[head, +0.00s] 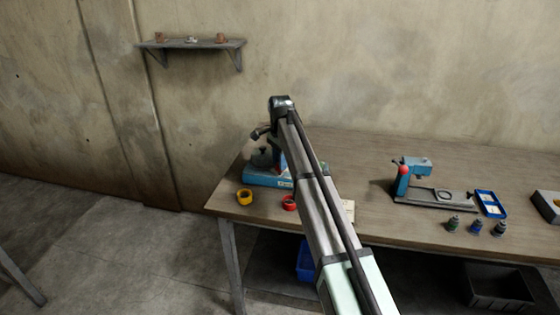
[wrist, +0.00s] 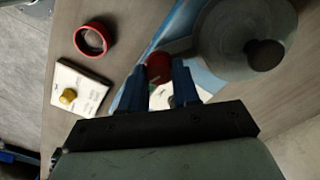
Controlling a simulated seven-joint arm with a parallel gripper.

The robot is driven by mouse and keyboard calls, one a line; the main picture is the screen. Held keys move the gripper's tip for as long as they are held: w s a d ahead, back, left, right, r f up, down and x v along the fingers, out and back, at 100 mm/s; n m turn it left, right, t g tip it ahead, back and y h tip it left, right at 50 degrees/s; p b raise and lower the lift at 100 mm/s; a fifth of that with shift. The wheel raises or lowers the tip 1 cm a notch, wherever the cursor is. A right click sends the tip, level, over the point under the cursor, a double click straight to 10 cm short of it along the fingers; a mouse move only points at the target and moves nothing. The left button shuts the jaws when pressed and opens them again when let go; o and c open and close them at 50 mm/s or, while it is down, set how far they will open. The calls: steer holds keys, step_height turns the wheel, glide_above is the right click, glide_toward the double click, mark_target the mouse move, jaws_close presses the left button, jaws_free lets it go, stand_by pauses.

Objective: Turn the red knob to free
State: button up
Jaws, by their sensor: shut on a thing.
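The red knob (wrist: 158,65) sits on the blue machine in the wrist view, beside a large grey disc (wrist: 228,28). My gripper (wrist: 160,78) has its two dark blue fingers on either side of the knob and is shut on it. The fingers hide part of the knob, and I cannot read any marking around it. In the head view, the blue machine (head: 262,180) stands at the table's left end. My arm covers its right part, and the knob is hidden there.
A yellow ring (head: 245,197) and a red ring (head: 289,203) lie in front of the machine. A white card (wrist: 82,85) bears a small brass-coloured piece. A second blue machine (head: 405,178), a blue tray (head: 490,203) and small bottles stand right. The table's middle back is clear.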

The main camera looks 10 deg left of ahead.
steer(key=n, duration=0.4)
steer(key=shift+n, duration=0.4)
steer(key=n, duration=0.4)
steer(key=shift+n, duration=0.3)
steer(key=n, duration=0.4)
steer(key=shift+n, duration=2.2)
steer(key=o, duration=1.1)
steer(key=shift+c, duration=0.2)
steer(key=shift+r, duration=0.1)
